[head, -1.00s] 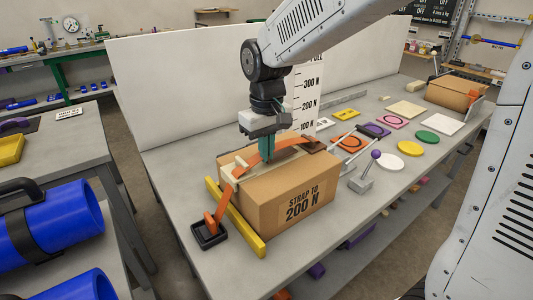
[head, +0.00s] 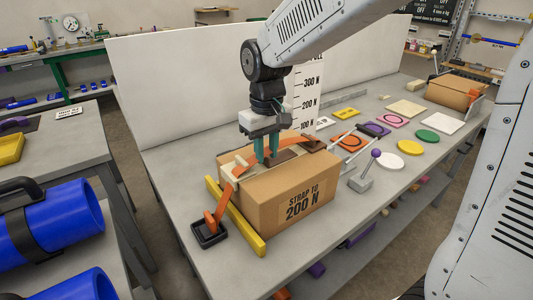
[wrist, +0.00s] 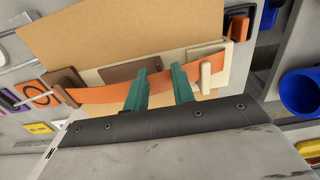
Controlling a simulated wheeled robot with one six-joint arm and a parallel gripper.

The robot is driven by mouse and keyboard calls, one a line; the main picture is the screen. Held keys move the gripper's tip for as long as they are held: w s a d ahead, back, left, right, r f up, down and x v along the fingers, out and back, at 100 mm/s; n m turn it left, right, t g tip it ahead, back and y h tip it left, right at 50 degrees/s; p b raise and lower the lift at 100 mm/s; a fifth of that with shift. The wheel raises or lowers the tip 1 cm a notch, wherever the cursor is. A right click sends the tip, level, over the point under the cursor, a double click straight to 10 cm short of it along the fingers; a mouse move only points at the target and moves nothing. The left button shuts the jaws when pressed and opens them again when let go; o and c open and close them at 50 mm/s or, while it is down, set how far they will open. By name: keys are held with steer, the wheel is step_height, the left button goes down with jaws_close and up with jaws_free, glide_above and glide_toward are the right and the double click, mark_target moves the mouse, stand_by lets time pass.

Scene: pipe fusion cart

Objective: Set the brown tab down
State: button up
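My gripper (head: 267,160) is open just above the carton top, its two green fingers spread apart. In the wrist view the fingers (wrist: 160,85) have a gap between them with nothing gripped. A flat brown piece (head: 284,157), which looks like the brown tab, lies on the carton top beside the orange strap (head: 240,165). In the wrist view this brown piece (wrist: 128,70) is next to the left finger. Another brown piece (head: 314,143) sits at the strap's far end; it also shows in the wrist view (wrist: 63,79). The fingers hide part of the strap.
The carton (head: 290,195) reads "STRAP TO 200 N". A yellow bar (head: 235,220) and black strap anchor (head: 209,236) are at its left. A force scale (head: 308,95) stands behind. A purple-knobbed lever (head: 366,172) and coloured plates lie to the right.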

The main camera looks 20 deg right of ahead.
step_height(320, 180, up, 11)
steer(key=s+d+f+m, duration=0.1)
steer(key=s+d+f, duration=0.1)
steer(key=s, duration=0.6)
steer(key=s+d+f+m+t, duration=0.1)
steer(key=s+d, duration=0.3)
steer(key=s, duration=0.4)
steer(key=s+d+f+m, duration=0.1)
steer(key=s+d+f, duration=0.2)
steer(key=s, duration=0.5)
steer(key=shift+d+m, duration=0.3)
steer(key=shift+d, duration=0.05)
steer(key=shift+s, duration=0.1)
